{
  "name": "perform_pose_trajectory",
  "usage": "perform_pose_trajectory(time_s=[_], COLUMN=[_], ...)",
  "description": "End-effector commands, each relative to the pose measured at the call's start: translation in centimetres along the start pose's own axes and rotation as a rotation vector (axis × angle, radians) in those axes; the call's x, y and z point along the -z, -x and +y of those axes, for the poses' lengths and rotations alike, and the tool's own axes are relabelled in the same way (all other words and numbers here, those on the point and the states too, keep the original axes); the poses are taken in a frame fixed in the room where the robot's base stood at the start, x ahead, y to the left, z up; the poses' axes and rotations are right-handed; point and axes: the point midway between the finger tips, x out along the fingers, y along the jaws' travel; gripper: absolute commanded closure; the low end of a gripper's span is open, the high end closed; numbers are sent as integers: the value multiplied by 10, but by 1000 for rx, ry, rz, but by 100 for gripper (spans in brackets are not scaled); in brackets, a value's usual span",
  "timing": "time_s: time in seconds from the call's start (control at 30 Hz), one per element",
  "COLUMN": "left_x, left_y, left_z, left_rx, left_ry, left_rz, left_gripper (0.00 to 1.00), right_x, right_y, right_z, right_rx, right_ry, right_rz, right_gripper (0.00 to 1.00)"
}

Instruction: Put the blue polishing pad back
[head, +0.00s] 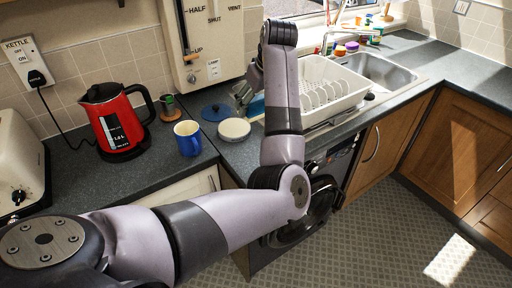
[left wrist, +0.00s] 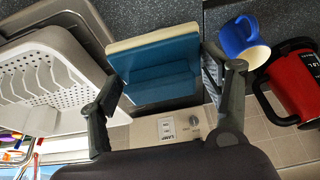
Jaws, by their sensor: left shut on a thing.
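My left gripper (head: 243,96) is over the back of the worktop, beside the dish rack, shut on a blue, block-shaped pad with a cream layer. In the left wrist view this pad (left wrist: 155,75) sits between the two fingers (left wrist: 165,95). In the head view only a bit of the blue pad (head: 257,106) shows, as my arm covers the rest. I cannot tell whether it touches the worktop. My right gripper is not in view.
A white dish rack (head: 335,90) stands right of my forearm, before the sink (head: 376,70). A white boiler (head: 212,45) hangs on the wall behind.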

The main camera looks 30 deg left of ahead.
Motion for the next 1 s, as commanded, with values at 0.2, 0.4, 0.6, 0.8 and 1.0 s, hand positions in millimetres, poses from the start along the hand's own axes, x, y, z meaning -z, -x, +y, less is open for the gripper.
perform_pose_trajectory(time_s=[0.2, 0.4, 0.6, 0.8, 1.0], left_x=[-24, -41, -48, -58, -63], left_y=[-55, -97, -116, -142, -155], left_z=[-1, 0, 1, 0, 1], left_rx=[5, 2, 0, 3, -1], left_ry=[-2, -2, 0, -1, 2], left_rz=[-3, -1, 1, 0, 1], left_gripper=[51, 51, 51, 51, 51], right_x=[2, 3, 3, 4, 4], right_y=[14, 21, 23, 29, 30], right_z=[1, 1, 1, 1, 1], right_rx=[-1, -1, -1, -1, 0], right_ry=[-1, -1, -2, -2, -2], right_rz=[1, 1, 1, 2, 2], right_gripper=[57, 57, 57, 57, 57])
